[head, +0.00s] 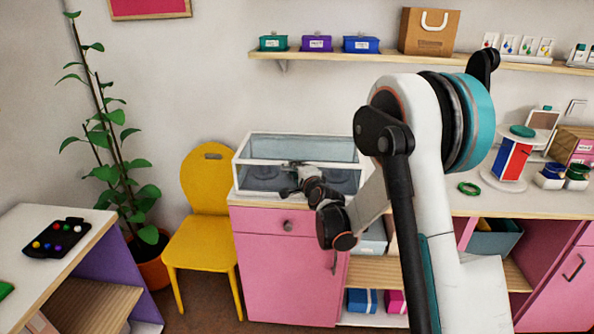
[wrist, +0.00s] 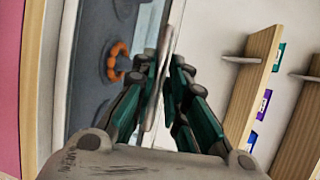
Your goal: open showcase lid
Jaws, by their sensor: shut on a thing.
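The glass showcase (head: 345,180) with a pale frame stands on the pink cabinet's white top. My gripper (head: 291,178) is at the front of the case, small and partly hidden by my own wrist. In the wrist view, the fingers of my gripper (wrist: 164,72) are closed on a thin pale edge, which appears to be the lid's rim (wrist: 165,45). An orange ring (wrist: 117,62) on a grey stand shows inside the case.
A yellow chair (head: 205,205) stands left of the pink cabinet (head: 285,265). A wall shelf (head: 350,57) with small boxes and a paper bag (head: 428,32) is above the case. A green ring (head: 469,188) lies on the counter to the right.

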